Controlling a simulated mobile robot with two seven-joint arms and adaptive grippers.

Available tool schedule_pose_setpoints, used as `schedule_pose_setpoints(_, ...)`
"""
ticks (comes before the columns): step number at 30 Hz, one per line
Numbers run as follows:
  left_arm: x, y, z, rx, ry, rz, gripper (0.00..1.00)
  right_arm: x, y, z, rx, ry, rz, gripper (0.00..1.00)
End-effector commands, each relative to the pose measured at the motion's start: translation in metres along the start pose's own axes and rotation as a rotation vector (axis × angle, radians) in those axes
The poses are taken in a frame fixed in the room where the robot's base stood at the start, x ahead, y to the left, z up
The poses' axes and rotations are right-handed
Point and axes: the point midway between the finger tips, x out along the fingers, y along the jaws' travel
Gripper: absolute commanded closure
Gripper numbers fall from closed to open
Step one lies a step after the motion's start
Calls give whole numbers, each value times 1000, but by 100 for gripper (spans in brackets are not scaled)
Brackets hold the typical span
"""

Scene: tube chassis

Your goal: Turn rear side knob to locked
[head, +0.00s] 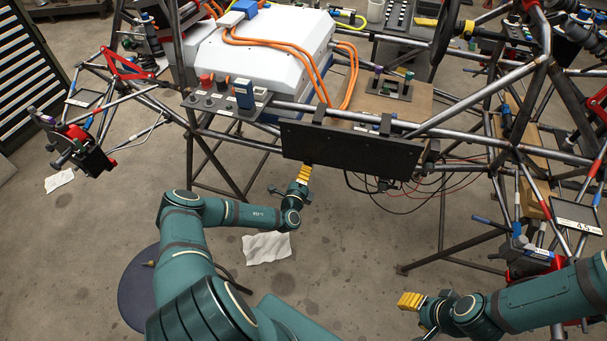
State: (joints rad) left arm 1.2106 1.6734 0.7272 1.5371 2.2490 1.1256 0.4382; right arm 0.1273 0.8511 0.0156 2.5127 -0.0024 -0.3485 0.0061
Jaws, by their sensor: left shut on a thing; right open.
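My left gripper (307,167) has yellow fingers that point up at the lower edge of the black panel (350,152) on the tube chassis. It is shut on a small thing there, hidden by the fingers. I cannot make out a knob at that spot or read a locked mark. A small control plate (226,104) with a red button (205,82) and black knobs sits on the chassis to the left, apart from the gripper. My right gripper (404,300) is open and empty, low in front of the chassis, away from the panel.
A white box (262,50) with orange cables (290,45) sits above the panel. Chassis tubes (500,90) and a small display (577,216) stand at the right. Dark wires (425,190) hang below the panel. A white cloth (267,247) lies on the open floor.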

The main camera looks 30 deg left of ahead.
Motion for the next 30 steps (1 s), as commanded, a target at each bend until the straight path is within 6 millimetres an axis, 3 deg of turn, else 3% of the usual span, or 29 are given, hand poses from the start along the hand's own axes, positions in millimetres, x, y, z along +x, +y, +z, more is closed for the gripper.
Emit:
schedule_pose_setpoints(5,1,-2,1,0,-2,-4,100,0,0,0,0,0,0,53)
schedule_pose_setpoints(6,1,-2,1,0,-2,-4,64,0,0,0,0,0,0,53)
schedule_pose_setpoints(8,1,-2,1,0,-2,-3,43,0,0,0,0,0,0,53)
schedule_pose_setpoints(9,1,-2,0,0,-2,-3,38,0,0,0,0,0,0,53)
schedule_pose_setpoints(20,-3,0,0,1,0,-1,38,0,0,0,0,0,0,53)
schedule_pose_setpoints(23,-14,0,0,0,0,0,38,0,0,0,0,0,0,53)
schedule_pose_setpoints(30,-61,0,1,-1,0,1,38,0,0,0,0,0,0,53)
